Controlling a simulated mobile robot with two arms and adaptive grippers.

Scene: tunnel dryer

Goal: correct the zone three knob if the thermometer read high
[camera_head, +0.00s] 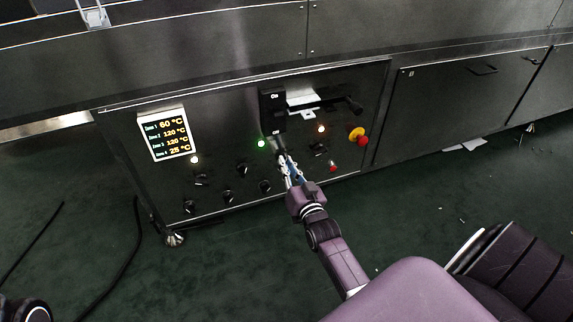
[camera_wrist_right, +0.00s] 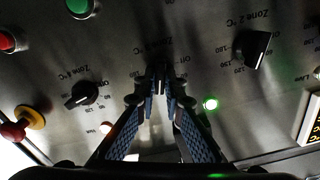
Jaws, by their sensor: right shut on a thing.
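The lit temperature display (camera_head: 167,137) on the left of the panel lists zone lines that appear to read 60, 120, 120 and 25 °C. My right gripper (camera_head: 284,160) reaches up to the panel. In the right wrist view my right gripper (camera_wrist_right: 159,92) is shut on the zone three knob (camera_wrist_right: 157,72), between the zone 2 and zone 4 knobs. The fingers hide most of this knob, so its setting cannot be read. My left gripper is not in view.
The zone 2 knob (camera_wrist_right: 254,48) and zone 4 knob (camera_wrist_right: 83,94) flank the gripper. A lit green lamp (camera_wrist_right: 210,104) is close by. A yellow and red emergency button (camera_head: 358,136) sits on the panel's right. A black box (camera_head: 272,108) stands out above the gripper.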

